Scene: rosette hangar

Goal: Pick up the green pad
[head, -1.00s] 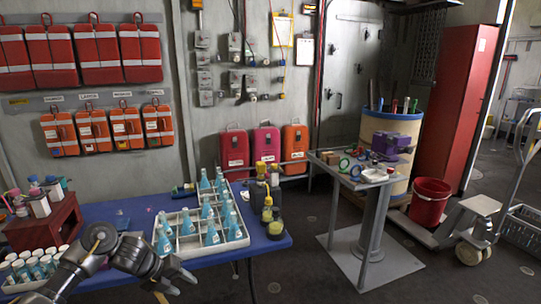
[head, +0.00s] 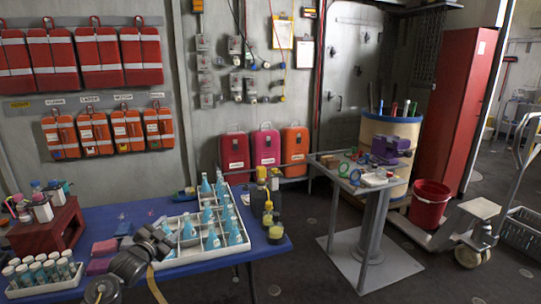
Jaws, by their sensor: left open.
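Several small flat pads lie on the blue table between the red box and the white tray. A reddish pad (head: 104,247) and a dark pink pad (head: 99,266) lie left of my left gripper. A small dark pad (head: 123,228), perhaps the green one, lies behind them; its colour is hard to tell. My left gripper (head: 154,241) is open above the table, beside the white tray's left edge and just right of the pads. It hides part of the table under it. My right gripper is not in view.
The white tray (head: 190,259) holds several blue cone-shaped bottles. The red box (head: 45,230) with small bottles and a rack of capped vials (head: 45,272) stand at left. Yellow-topped bottles (head: 267,205) stand at the blue table's (head: 225,258) right end.

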